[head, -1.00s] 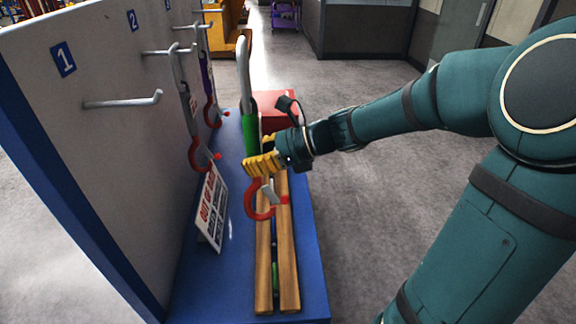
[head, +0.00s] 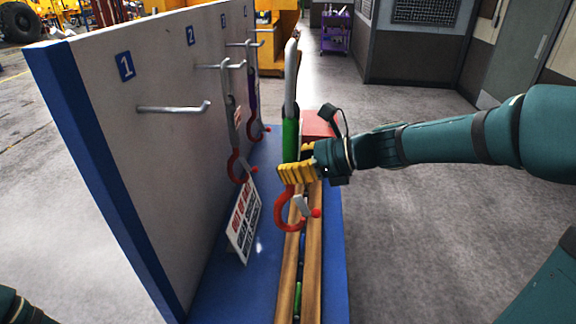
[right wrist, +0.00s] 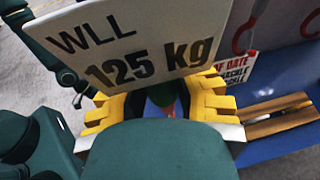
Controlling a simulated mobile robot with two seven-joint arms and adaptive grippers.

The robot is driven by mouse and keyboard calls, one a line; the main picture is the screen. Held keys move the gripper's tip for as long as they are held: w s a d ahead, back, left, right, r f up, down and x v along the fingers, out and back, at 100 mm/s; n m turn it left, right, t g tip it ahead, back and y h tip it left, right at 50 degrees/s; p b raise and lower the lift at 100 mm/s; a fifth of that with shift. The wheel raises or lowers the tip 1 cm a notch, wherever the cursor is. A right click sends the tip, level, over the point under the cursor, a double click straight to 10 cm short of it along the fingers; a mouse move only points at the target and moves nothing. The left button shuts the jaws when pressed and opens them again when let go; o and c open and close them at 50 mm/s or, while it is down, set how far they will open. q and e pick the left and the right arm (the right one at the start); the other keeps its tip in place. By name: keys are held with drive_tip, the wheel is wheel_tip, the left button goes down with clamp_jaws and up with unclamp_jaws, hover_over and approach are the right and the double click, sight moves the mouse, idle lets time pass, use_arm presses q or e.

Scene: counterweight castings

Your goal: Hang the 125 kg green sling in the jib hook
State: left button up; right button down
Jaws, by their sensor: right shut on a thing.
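My right gripper (head: 297,173), with yellow ribbed fingers, is shut on the green sling (head: 290,135). The sling hangs upright, with a long grey loop above the fingers and a red hook (head: 288,212) below them. It is held over the wooden rails, apart from the board. In the right wrist view a white tag (right wrist: 125,45) reads "WLL 125 kg" and hides part of the yellow fingers (right wrist: 163,106). I cannot make out the jib hook in either view. My left gripper is not in view; only a dark bit of my arm shows at bottom left.
A grey board (head: 170,75) with numbered pegs stands at left. Peg 1 (head: 175,108) is empty; other slings (head: 235,125) hang farther back. A leaning sign (head: 243,220) and wooden rails (head: 312,265) are on the blue base (head: 335,290). Floor at right is clear.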

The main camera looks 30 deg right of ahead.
drive_tip(key=s+d+p, duration=0.2)
drive_tip(key=s+d, duration=0.6)
drive_tip(key=d, duration=0.5)
drive_tip(key=shift+r+p, duration=0.2)
drive_tip(key=shift+p, duration=0.15)
idle(1.8)
idle(1.4)
